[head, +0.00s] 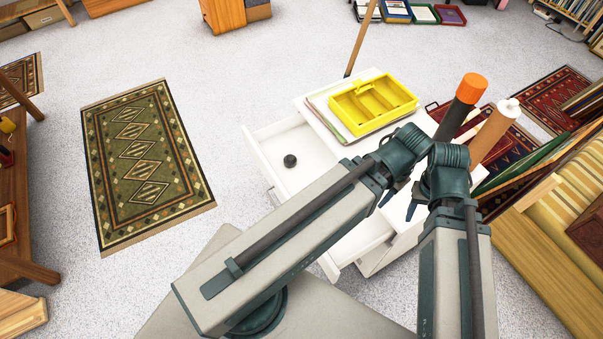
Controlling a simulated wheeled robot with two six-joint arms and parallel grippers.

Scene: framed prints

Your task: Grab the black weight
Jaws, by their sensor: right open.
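The black weight (290,160) is a small dark round piece. It lies alone inside an open upper drawer (268,138) of a white cabinet, near the drawer's middle. My right gripper (399,202) is open, with dark fingertips showing between my two arms, over the cabinet's front right side. It is well to the right of the weight and apart from it. My left arm reaches from lower left across the cabinet's front, and its gripper is hidden.
A yellow tray (374,104) sits on the cabinet top. A lower drawer (355,244) is also open, partly behind my left arm. Tall rolls, one with an orange cap (472,88), stand at right. A green rug (146,163) lies on clear floor at left.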

